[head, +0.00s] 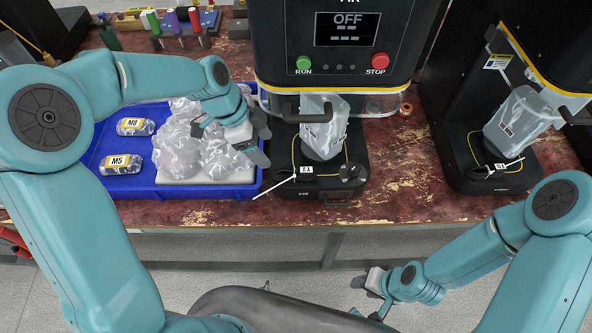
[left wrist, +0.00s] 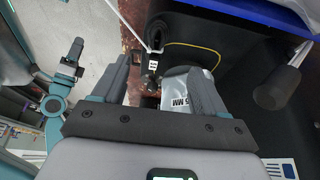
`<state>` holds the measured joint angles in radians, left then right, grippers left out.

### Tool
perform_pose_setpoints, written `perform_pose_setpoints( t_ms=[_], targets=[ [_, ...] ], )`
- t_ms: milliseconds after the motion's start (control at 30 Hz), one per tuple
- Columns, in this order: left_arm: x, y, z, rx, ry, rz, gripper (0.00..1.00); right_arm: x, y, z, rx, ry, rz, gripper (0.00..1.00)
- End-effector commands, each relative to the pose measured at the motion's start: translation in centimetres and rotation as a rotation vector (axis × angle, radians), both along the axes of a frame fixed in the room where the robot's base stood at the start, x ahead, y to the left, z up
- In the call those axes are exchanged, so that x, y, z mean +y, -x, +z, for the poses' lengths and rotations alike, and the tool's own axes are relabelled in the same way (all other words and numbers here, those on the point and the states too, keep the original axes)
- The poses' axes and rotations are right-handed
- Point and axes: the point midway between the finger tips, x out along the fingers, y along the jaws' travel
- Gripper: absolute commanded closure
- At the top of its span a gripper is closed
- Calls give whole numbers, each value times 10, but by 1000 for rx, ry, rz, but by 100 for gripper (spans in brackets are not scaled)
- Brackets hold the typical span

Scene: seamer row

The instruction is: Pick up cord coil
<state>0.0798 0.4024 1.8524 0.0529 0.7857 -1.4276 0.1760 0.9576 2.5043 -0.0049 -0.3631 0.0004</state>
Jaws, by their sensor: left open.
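A small black cord coil (head: 306,172) with a white tag and a long pale tie lies at the front left of the middle machine's black base. The coil also shows in the left wrist view (left wrist: 157,35), above and between my fingers. My left gripper (head: 260,141) is open and empty, above the blue tray's right side, to the left of the coil and apart from it. Its two fingers frame the lower part of the left wrist view (left wrist: 157,85). My right gripper (head: 370,294) hangs low in front of the bench; its jaw opening is unclear.
The blue tray (head: 132,192) holds clear plastic bags (head: 190,140) and two labelled packs. A clear labelled container (head: 325,125) stands behind the coil, below the machine's OFF display. A second machine (head: 480,165) stands at right.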

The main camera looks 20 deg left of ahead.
Motion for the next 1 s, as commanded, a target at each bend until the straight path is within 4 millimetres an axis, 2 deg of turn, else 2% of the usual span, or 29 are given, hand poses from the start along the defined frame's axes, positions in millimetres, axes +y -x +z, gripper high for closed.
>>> perform_pose_setpoints(
  t_ms=[100, 200, 467, 700, 1000],
  targets=[
    [-9, -1, -25, 5, 1, 0, 28, 0, 0, 3, 1, 0, 0, 57],
    [-15, -3, -41, 3, 0, 1, 28, 0, 0, 5, 1, 0, 0, 57],
    [-22, -6, -62, 3, 0, 1, 28, 0, 0, 10, 0, 0, 0, 57],
    [-34, -9, -97, 2, 0, 2, 28, 0, 0, 19, 0, 0, 0, 57],
    [-36, -11, -103, -1, 0, 3, 28, 0, 0, 18, 1, 0, 0, 57]
  ],
)
